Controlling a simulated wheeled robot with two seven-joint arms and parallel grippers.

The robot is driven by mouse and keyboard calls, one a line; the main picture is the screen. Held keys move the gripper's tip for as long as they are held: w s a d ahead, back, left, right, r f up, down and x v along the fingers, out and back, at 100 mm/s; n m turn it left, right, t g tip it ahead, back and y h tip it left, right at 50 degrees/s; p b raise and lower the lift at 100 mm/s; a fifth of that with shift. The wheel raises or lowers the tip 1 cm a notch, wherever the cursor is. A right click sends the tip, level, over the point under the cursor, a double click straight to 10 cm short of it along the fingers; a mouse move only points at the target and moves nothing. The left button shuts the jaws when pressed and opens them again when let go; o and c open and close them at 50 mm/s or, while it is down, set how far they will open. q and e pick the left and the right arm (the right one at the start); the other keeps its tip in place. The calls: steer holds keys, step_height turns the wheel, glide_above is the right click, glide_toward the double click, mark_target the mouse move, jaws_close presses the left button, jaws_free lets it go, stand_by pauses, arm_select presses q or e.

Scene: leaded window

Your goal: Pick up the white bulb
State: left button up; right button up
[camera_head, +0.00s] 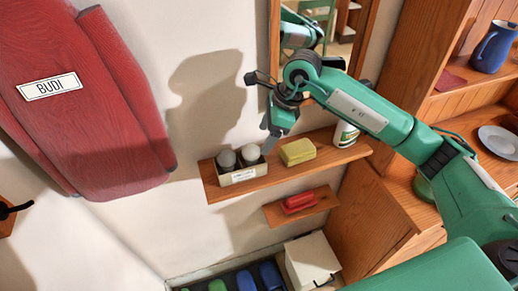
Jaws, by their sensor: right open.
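My right gripper (268,142) hangs from the green arm, just right of and seemingly above the right bulb. It is open and holds nothing; one grey finger shows clearly, pointing down. Whether it touches the bulb or box I cannot tell. My left gripper is not in view.
A yellow block (298,151) and a white-and-green container (346,133) share the upper shelf (285,173). A red object (299,201) lies on the lower shelf. A mirror hangs behind my arm.

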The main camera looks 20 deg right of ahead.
mark_target(255, 146)
steer(key=shift+a+f, duration=0.15)
steer(key=shift+f, duration=0.15)
steer(key=shift+a+f+p, duration=0.35)
steer(key=shift+a+p, duration=0.05)
steer(key=shift+p, duration=0.15)
steer(key=p+x, duration=0.1)
steer(key=x, duration=0.1)
steer(key=p+x, duration=0.1)
steer(key=x, duration=0.1)
steer(key=shift+w+a+r, duration=0.15)
steer(key=shift+a, duration=0.15)
steer(key=shift+f, duration=0.3)
steer(key=c, duration=0.8)
